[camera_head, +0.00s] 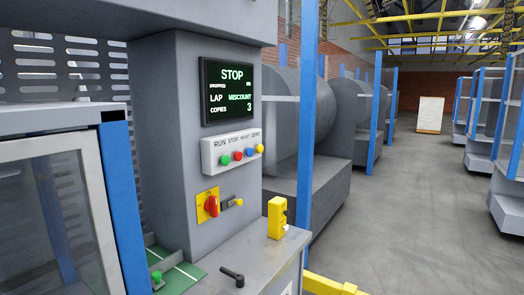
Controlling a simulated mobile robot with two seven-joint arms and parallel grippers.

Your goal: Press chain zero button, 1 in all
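A white button panel (231,149) is on the front of the grey machine column, with small lettering that seems to read RUN, STOP, RESET, ZERO. Below the lettering are a green button (224,160), a red button (238,156), a blue button (249,152) and, at the right end under what looks like ZERO, a yellow button (260,148). The word "chain" is not legible on it. A screen (229,91) above shows STOP, LAP MISCOUNT and COPIES 3. Neither of my grippers is in view.
A red rotary switch on a yellow plate (208,205) is below the panel. A yellow box (277,217) and a black lever (232,276) stand on the grey ledge (255,258). A glazed door with a blue post (124,205) is at left. Open floor (410,220) lies right.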

